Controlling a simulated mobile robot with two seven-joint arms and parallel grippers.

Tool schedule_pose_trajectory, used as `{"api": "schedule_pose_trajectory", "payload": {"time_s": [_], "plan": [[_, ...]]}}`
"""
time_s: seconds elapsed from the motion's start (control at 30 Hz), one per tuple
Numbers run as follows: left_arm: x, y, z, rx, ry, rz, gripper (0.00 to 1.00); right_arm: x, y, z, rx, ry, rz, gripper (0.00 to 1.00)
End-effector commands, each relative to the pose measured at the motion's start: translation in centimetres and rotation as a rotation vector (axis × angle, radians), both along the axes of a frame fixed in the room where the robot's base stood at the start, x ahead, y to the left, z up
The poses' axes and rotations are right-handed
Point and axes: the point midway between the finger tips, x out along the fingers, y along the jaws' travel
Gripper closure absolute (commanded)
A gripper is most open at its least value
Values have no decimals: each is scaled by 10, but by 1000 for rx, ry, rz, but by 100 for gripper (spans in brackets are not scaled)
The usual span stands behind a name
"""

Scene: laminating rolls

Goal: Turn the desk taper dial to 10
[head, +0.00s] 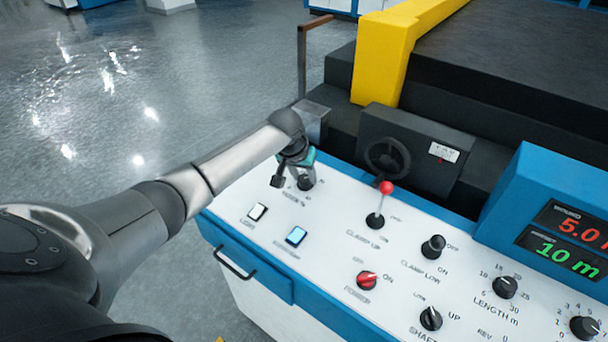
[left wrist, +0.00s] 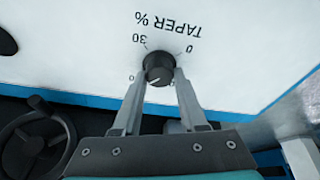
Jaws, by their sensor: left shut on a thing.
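The desk taper dial (left wrist: 158,66) is a black round knob on the white panel, under the label TAPER %, which reads upside down in the left wrist view. The numbers 30 and 0 show beyond it; the other scale numbers are partly hidden by the fingers. A pale mark on the knob seems to point to the lower left in that view. My left gripper (left wrist: 159,78) is shut on the dial, one finger on each side. In the head view the dial (head: 306,183) sits at the panel's far left corner, partly covered by my gripper (head: 297,178). My right gripper is not in view.
Near the dial are a white button (head: 257,212), a blue button (head: 296,235) and a red-topped lever (head: 386,188). More knobs and a blue display box (head: 540,190) are to the right. A black handwheel (head: 387,160) stands behind the panel. Open floor lies left.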

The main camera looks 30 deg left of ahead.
Motion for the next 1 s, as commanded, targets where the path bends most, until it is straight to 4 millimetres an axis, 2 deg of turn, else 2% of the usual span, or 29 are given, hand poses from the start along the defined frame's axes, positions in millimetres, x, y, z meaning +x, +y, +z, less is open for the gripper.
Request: {"api": "schedule_pose_trajectory", "payload": {"time_s": [0.27,0.47,0.8,1.0], "plan": [[0,0,1,-4,2,22,100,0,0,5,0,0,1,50],[-1,-1,3,-20,6,106,100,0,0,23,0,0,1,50],[-1,-2,4,-72,12,390,100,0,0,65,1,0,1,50],[-1,-2,2,-104,14,577,100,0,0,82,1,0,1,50]]}}
